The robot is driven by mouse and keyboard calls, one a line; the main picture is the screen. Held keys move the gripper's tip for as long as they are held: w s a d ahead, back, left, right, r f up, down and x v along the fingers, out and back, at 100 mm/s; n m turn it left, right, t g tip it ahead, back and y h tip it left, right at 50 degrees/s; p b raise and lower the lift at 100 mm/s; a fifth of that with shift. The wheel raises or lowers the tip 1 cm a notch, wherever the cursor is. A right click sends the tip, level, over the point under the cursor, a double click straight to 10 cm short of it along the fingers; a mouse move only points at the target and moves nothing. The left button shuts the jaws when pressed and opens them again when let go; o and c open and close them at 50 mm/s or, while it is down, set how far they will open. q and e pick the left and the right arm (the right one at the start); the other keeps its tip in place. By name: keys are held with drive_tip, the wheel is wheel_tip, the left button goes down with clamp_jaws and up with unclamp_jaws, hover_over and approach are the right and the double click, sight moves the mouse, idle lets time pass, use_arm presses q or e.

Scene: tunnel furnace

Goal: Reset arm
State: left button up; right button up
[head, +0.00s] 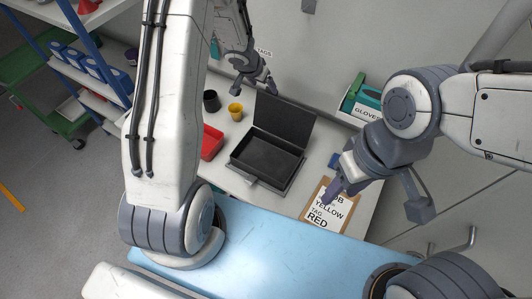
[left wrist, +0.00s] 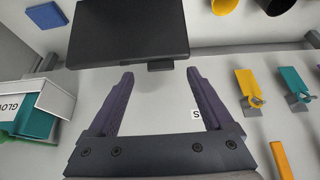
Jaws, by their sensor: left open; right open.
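My left gripper (head: 258,86) is raised near the back wall, behind the black open-lidded box (head: 268,155). In the left wrist view its two dark fingers (left wrist: 161,75) are spread apart with nothing between them. The box also shows in that view (left wrist: 128,28), beyond the fingertips. My right gripper (head: 331,194) is at the upper left part of a clipboard (head: 323,222) and partly covers its text, which includes YELLOW, TAG and RED. It is open, and I see nothing held in it. Whether it touches the clipboard cannot be told.
A red tray (head: 211,142), a yellow cup (head: 235,111) and a dark cup (head: 211,100) stand left of the box. A gloves box (head: 367,108) is at the wall. Yellow (left wrist: 246,84) and teal (left wrist: 289,82) tags hang on hooks. A light-blue surface (head: 260,256) lies in front.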

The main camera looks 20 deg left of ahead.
idle(0.5)
use_arm(q)
drive_tip(key=s+d+r+m+y+b, duration=0.1)
drive_tip(key=s+d+r+y+b, duration=0.1)
drive_tip(key=s+d+b, duration=0.65)
drive_tip(key=s+d+f+m+g+b, duration=0.1)
drive_tip(key=s+d+b, duration=0.2)
drive_tip(key=s, duration=0.6)
drive_tip(key=s+d+f+m+g+h+b, duration=0.1)
drive_tip(key=s+d+f+g+b, duration=0.1)
drive_tip(key=s, duration=0.7)
drive_tip(key=s+d+f+m+g+h+b, duration=0.1)
drive_tip(key=s+d+b, duration=0.3)
drive_tip(key=s, duration=0.6)
drive_tip(key=shift+d+f+m+g+b, duration=0.4)
drive_tip(key=shift+f+m+g+b, duration=0.25)
drive_tip(key=shift+b, duration=0.35)
